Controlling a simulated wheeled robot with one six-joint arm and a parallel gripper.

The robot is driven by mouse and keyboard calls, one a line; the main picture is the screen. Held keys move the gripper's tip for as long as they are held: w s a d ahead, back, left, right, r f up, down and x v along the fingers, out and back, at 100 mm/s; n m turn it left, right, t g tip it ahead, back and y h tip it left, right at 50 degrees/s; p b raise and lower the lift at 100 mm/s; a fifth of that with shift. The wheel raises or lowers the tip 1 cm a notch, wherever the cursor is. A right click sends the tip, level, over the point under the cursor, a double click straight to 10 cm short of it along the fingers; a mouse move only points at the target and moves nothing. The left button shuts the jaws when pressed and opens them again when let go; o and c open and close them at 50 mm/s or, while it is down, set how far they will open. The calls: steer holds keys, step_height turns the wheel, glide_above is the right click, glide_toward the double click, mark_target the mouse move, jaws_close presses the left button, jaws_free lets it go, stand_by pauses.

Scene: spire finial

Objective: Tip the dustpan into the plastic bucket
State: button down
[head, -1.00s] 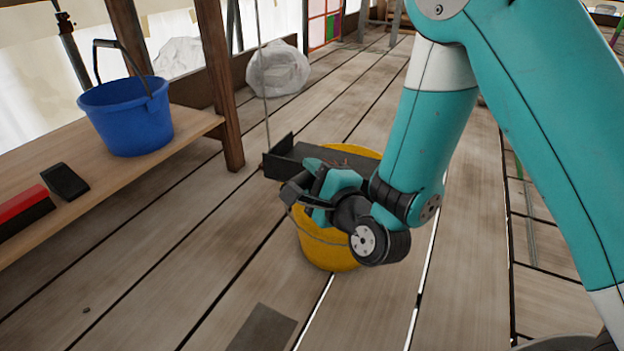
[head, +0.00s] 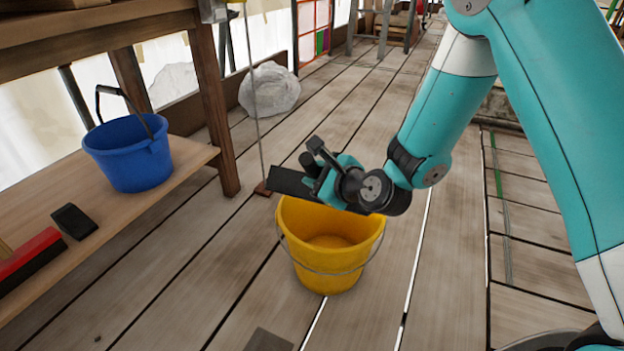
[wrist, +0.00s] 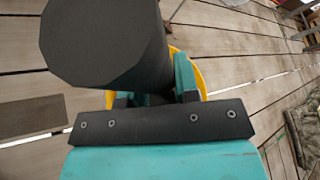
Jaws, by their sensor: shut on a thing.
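My gripper (head: 322,180) is shut on the dark dustpan (head: 290,184) and holds it over the far rim of the yellow bucket (head: 335,268). The dustpan looks tilted, and its pan reaches left past the rim; I cannot see what is in it. The yellow bucket stands upright on the floor with its wire handle down at the front. Its visible inside is plain yellow, with no debris that I can make out. In the wrist view a thick dark cylinder (wrist: 105,42), seemingly the dustpan handle, hides much of the yellow bucket (wrist: 203,82).
A blue bucket (head: 130,158) stands on a wooden bench (head: 186,172) at the left, with a black block (head: 73,221) and a red-and-black brush (head: 30,258). A thin cord hangs left of the yellow bucket.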

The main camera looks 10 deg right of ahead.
steer(key=w+d+r+m+g+y+p, duration=0.1)
steer(key=w+d+r+m+g+p, duration=0.1)
steer(key=w+d+p, duration=0.3)
steer(key=shift+w+r+m+g+p, duration=0.15)
steer(key=shift+w+m+g+p, duration=0.65)
steer(key=shift+w+p, duration=1.1)
steer(key=shift+s+d+p, duration=0.1)
steer(key=shift+s+p, duration=0.3)
steer(key=shift+s, duration=0.05)
